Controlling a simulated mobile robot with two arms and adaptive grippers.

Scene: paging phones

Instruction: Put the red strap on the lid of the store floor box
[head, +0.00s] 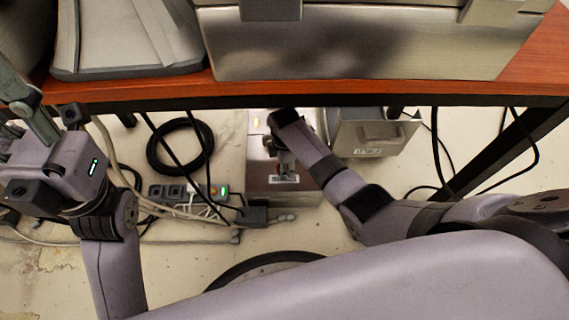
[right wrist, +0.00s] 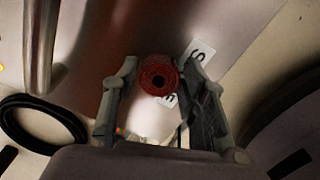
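The red strap (right wrist: 158,76) is a tight roll seen end-on in the right wrist view. It sits between the fingertips of my right gripper (right wrist: 158,82), which appear to touch both its sides. The store floor box (head: 262,175) is a shiny metal box with a white label, on the floor under the table. My right gripper (head: 286,162) is over its lid, and the strap is hidden in the head view. I cannot tell whether the strap touches the lid. My left gripper (head: 18,120) is at the far left; its finger opening is unclear.
A red-brown table (head: 150,90) runs overhead, bearing a large metal case (head: 370,45). Another metal box (head: 370,132) stands to the right of the floor box. A power strip (head: 185,192), cables and a coiled black cable (head: 180,147) lie to the left.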

